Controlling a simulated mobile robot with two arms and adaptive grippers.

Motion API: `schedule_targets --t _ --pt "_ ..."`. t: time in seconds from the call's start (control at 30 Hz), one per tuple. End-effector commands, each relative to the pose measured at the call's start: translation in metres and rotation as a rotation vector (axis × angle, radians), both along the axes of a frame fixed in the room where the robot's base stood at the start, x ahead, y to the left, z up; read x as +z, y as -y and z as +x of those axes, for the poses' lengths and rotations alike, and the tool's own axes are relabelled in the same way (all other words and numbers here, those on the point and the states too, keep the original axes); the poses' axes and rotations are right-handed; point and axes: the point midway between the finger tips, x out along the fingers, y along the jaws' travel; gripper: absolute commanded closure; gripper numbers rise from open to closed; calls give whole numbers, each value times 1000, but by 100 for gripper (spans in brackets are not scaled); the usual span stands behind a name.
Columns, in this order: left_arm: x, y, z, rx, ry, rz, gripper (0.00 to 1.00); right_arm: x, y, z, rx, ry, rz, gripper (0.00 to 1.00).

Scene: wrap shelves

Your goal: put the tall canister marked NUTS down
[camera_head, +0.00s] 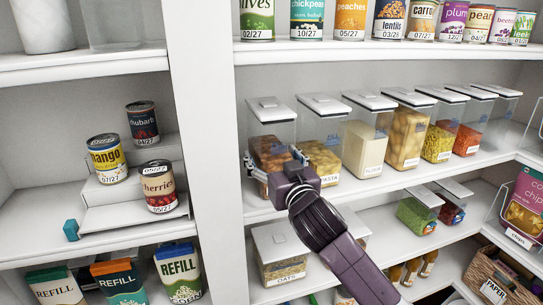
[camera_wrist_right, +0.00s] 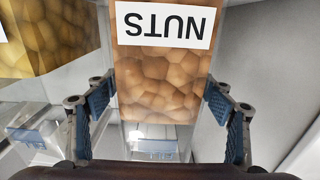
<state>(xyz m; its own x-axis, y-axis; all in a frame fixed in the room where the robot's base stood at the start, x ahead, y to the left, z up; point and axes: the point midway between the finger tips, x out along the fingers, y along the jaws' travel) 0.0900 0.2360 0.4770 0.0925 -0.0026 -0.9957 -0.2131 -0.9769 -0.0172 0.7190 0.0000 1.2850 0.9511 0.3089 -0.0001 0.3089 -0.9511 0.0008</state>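The tall clear canister marked NUTS (camera_head: 272,132) has a pale lid and brown contents. In the right wrist view the blue pads (camera_wrist_right: 159,95) lie against both side edges, shut on the canister. My left gripper is not in view.
A PASTA canister (camera_head: 320,155) stands close to the right, with several more beyond. A white upright (camera_head: 205,160) is to the left. Shorter canisters (camera_head: 278,250) stand on the shelf below, and cans (camera_head: 350,18) line the shelf above.

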Motion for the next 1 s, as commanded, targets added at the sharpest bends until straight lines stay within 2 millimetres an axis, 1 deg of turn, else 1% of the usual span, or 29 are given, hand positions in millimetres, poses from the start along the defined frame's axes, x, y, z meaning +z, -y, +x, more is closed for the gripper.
schedule_targets --t 0.17,0.27,0.37,0.47,0.8,1.0 --pt "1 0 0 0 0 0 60 3 0 0 0 1 -1 25" --pt "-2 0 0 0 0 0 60 0 2 -6 0 0 1 25" --pt "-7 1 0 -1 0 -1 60 -1 5 -17 1 1 1 25" --pt "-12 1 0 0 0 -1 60 -2 10 -32 1 1 1 25" --pt "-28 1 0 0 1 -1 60 0 28 -88 1 2 2 25" --pt "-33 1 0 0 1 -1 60 1 35 -108 1 2 2 25"
